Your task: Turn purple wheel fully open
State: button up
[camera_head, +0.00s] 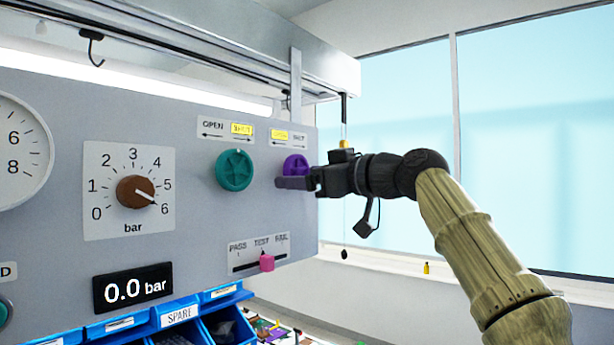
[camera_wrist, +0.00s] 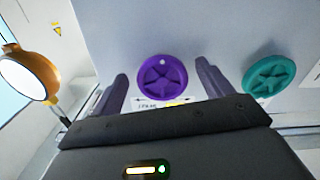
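The purple wheel (camera_head: 296,165) is on the grey panel, right of the green wheel (camera_head: 235,170). A label (camera_head: 288,137) with one yellow-lit field sits above it. My gripper (camera_head: 282,183) is in front of the purple wheel and hides its lower part in the head view. In the wrist view the purple wheel (camera_wrist: 162,77) shows whole, with a pale dot near its top edge. It lies between the two spread fingers of my gripper (camera_wrist: 162,88), with a gap on each side. The gripper looks open and empty; whether it touches the wheel I cannot tell.
The green wheel (camera_wrist: 268,76) is close beside one finger in the wrist view. A pink slider (camera_head: 267,262) sits below the wheels. A brown knob (camera_head: 136,192) and a display reading 0.0 bar (camera_head: 133,288) are farther left. Blue bins (camera_head: 180,318) stand below the panel.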

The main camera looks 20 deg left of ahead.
jog(key=shift+s+d+r, duration=0.1)
jog(key=shift+s, duration=0.05)
jog(key=b+v, duration=0.6)
jog(key=v, duration=1.1)
jog(key=shift+d, duration=0.1)
